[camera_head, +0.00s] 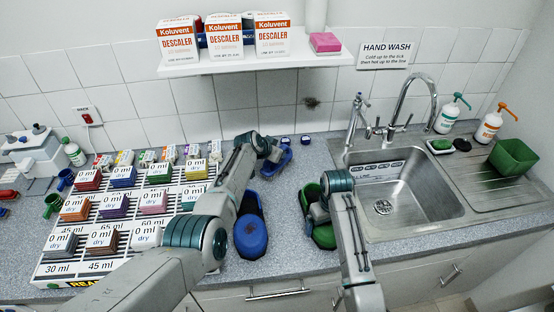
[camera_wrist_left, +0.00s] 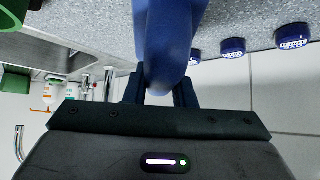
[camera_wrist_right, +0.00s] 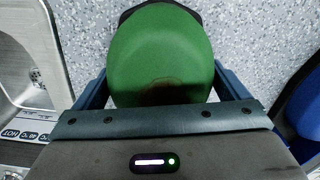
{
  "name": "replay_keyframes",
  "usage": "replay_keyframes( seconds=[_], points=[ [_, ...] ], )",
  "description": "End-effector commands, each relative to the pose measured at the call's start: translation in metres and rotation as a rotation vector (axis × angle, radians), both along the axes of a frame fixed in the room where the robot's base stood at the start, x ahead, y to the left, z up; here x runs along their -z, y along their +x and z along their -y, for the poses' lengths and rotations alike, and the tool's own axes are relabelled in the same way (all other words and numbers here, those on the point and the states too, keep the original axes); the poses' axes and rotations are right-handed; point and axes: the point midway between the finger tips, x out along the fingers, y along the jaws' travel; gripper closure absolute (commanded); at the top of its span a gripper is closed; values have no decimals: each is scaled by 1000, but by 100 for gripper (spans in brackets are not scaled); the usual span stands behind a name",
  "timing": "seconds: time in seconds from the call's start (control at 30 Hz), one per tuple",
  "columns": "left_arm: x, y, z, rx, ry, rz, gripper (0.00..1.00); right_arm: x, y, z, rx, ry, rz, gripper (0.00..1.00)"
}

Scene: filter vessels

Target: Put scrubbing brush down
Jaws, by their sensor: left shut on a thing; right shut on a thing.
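My left gripper (camera_head: 272,153) is shut on a smooth blue thing (camera_head: 279,164) at the back of the counter, seemingly the scrubbing brush. In the left wrist view the blue thing (camera_wrist_left: 170,45) stands between the fingers, with speckled counter close beyond it; I cannot tell whether it touches. Its bristles are not seen. My right gripper (camera_head: 318,212) is shut on a green vessel (camera_head: 323,237) left of the sink. In the right wrist view the rounded green body (camera_wrist_right: 160,50) has a brown stain and fills the space between the fingers.
A blue vessel (camera_head: 250,237) stands between my arms. Small blue round caps (camera_wrist_left: 292,36) lie near the wall. A rack of labelled blocks (camera_head: 70,268) fills the left.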

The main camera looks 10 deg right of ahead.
Motion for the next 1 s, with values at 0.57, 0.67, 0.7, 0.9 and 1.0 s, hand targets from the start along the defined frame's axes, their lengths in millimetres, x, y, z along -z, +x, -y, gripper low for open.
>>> replay_keyframes(
  seconds=[0.57,0.67,0.7,0.9,1.0],
  points=[
    [26,0,-1,-1,0,0,100,-1,0,0,0,0,1,37],
    [28,0,0,-1,1,0,75,0,0,0,0,0,1,37],
    [28,0,0,-1,0,1,67,0,0,0,0,0,1,37],
    [28,0,0,0,0,0,55,-1,0,0,0,0,1,37],
    [28,0,0,0,0,0,55,-1,0,0,0,0,1,37]
  ],
)
